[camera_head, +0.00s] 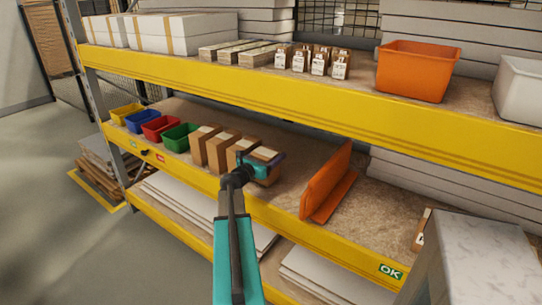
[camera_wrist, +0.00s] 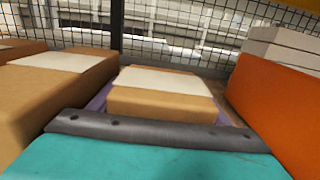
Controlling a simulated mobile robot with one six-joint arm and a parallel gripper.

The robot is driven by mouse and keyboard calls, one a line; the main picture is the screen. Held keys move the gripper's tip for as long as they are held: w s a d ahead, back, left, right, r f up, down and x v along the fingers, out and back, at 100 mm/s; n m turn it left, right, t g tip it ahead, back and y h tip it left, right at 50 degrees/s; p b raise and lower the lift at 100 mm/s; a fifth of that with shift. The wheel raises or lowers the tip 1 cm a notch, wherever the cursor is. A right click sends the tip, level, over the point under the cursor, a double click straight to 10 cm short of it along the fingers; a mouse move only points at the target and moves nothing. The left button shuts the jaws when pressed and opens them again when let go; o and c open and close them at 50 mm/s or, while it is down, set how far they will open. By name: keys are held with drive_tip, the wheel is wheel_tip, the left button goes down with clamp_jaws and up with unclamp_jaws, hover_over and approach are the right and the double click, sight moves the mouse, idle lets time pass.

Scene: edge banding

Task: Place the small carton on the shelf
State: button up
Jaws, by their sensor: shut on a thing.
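The small carton (camera_head: 265,154), brown with a pale top label, is at the right end of a row of similar cartons (camera_head: 221,147) on the middle shelf (camera_head: 290,172). My gripper (camera_head: 267,165) is shut on it, reaching in from the front. In the wrist view the small carton (camera_wrist: 160,98) sits between the purple fingers of my gripper (camera_wrist: 165,105), its label facing up. A neighbouring carton (camera_wrist: 60,95) stands close on its left. I cannot tell whether the held carton touches the shelf board; its underside is hidden.
An orange divider (camera_head: 327,183) stands right of the carton, with bare board between. Yellow, blue, red and green bins (camera_head: 181,137) stand left of the row. The yellow upper beam (camera_head: 300,103) runs overhead. A grey box-like surface (camera_head: 485,260) fills the lower right.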

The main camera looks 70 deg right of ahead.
drive_tip(key=shift+f, duration=0.4)
drive_tip(key=shift+f, duration=0.2)
drive_tip(key=o, duration=1.1)
drive_tip(key=shift+c, duration=0.2)
drive_tip(key=shift+r, duration=0.2)
drive_tip(key=b+v, duration=0.2)
drive_tip(key=v, duration=1)
drive_tip(key=shift+r, duration=0.1)
